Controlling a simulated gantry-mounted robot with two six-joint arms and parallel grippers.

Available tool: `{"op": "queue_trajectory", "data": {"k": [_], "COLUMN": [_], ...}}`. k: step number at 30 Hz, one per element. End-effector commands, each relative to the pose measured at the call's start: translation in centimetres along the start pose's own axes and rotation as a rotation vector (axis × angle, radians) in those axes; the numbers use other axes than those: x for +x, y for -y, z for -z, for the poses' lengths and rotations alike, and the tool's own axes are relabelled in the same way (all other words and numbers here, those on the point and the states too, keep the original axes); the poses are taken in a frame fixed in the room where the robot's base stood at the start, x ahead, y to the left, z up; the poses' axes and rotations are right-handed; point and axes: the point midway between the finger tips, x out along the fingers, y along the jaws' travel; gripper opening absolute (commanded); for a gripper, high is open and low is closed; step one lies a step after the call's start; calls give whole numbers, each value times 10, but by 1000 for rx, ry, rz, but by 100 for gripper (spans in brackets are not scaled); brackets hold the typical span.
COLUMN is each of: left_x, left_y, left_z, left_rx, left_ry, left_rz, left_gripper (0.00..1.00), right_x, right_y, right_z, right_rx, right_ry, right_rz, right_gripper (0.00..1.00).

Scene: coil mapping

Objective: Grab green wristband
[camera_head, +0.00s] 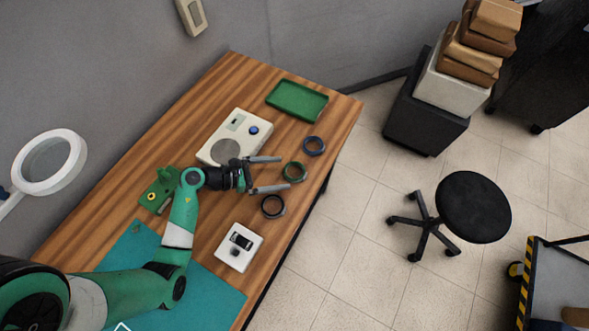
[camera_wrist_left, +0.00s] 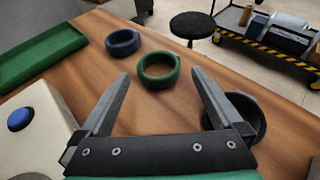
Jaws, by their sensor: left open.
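The green wristband (camera_head: 303,173) lies on the wooden table between a blue wristband (camera_head: 314,147) and a black wristband (camera_head: 272,208). My left gripper (camera_head: 281,174) is open and empty, with its fingers pointing toward the green wristband, which lies just beyond the fingertips. In the left wrist view the green wristband (camera_wrist_left: 158,74) stands ahead of the gap between the two fingers. The blue wristband (camera_wrist_left: 122,43) is farther off to the left there. The black wristband (camera_wrist_left: 259,118) is partly hidden behind the right finger. My right gripper is not in view.
A white device with a blue button (camera_head: 254,130) sits behind the gripper, and a green tray (camera_head: 275,101) lies at the far end. A small white scale-like box (camera_head: 229,253) and a teal mat (camera_head: 128,262) lie nearer. The table's right edge is close to the wristbands.

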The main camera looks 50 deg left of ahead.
Motion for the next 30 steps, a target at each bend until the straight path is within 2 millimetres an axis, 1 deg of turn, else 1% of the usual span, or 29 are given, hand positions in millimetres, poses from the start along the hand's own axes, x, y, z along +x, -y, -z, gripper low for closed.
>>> {"op": "queue_trajectory", "data": {"k": [3,7,10,15,17,18,23,27,30], "left_x": [22,42,47,46,46,46,46,46,46], "left_y": [-2,-2,-2,-3,-3,-3,-3,-3,-3], "left_z": [6,5,4,4,3,3,4,4,3], "left_rx": [3,2,1,0,0,0,0,0,0], "left_ry": [1,0,0,0,0,0,0,0,1], "left_rz": [6,5,2,0,0,0,0,1,1], "left_gripper": [100,100,100,100,91,84,55,30,28], "right_x": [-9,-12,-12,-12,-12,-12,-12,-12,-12], "right_y": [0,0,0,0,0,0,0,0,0], "right_z": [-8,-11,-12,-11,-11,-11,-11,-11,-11], "right_rx": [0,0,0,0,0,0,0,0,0], "right_ry": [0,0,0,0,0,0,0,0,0], "right_rz": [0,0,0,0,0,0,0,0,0], "right_gripper": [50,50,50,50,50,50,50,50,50]}}
